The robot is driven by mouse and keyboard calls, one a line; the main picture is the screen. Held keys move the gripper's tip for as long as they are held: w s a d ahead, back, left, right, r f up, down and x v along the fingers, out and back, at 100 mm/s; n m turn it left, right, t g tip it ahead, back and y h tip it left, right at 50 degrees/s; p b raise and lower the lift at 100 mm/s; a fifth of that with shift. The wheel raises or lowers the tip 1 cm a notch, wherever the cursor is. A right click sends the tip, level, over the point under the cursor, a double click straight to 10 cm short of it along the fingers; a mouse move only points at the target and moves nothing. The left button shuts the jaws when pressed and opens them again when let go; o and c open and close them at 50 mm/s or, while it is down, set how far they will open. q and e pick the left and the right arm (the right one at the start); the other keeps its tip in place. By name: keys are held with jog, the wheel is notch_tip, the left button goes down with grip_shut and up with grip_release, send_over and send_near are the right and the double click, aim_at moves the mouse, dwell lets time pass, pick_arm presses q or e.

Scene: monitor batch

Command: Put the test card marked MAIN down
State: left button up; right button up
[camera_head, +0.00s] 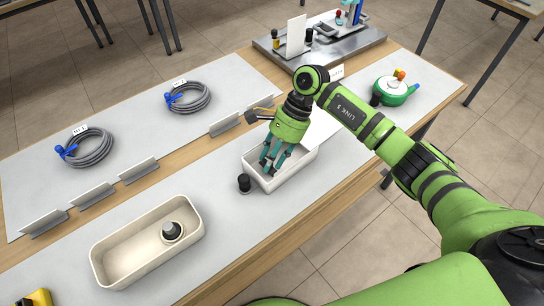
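My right gripper (268,168), with teal fingers, points down into a small white tray (306,165) near the middle of the table. Its fingertips are low inside the tray. Whether they are spread or closed on something thin is too small to tell. A plain white card (296,36) stands upright on the grey metal plate at the back. A flat white sheet (321,128) lies partly hidden behind my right arm. I cannot read the word MAIN on either. My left gripper is not in view.
A black knob-like piece (244,183) stands beside the small tray. A larger cream tray (101,262) at front left holds a round dark-topped piece (172,231). Coiled grey cables (90,148) and angled metal holders (93,196) lie left. A green device (392,91) stands right.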

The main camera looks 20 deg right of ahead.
dwell(0.3)
jog(key=shift+r, duration=0.2)
jog(key=shift+w+d+r, duration=0.15)
jog(key=shift+d+r, duration=0.05)
jog(key=shift+r, duration=0.05)
jog(key=b+v, duration=0.2)
jog(key=v, duration=0.9)
jog(key=shift+b, duration=0.3)
jog(key=shift+r, duration=0.15)
